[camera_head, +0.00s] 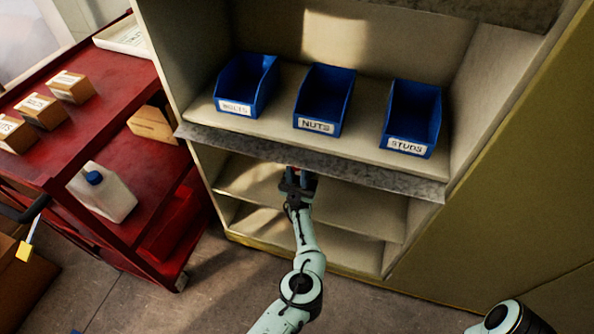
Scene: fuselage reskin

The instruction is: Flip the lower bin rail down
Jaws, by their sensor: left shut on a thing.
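The lower bin rail (375,172) is a long grey, mottled metal strip along the front edge of the shelf with the blue bins. It slants down to the right across the cabinet. My left gripper (298,178) is at the rail's lower edge, a little left of its middle, and is shut on it. The fingertips are small and dark here, so the exact contact is hard to see. My right arm shows only in part at the bottom right, and its gripper is out of view.
Three blue bins, bolts (246,84), nuts (324,99) and studs (413,117), stand on the shelf (280,112) behind the rail. The shelves below look empty. A red cart (130,215) with small boxes and a white jug (103,193) stands at the left.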

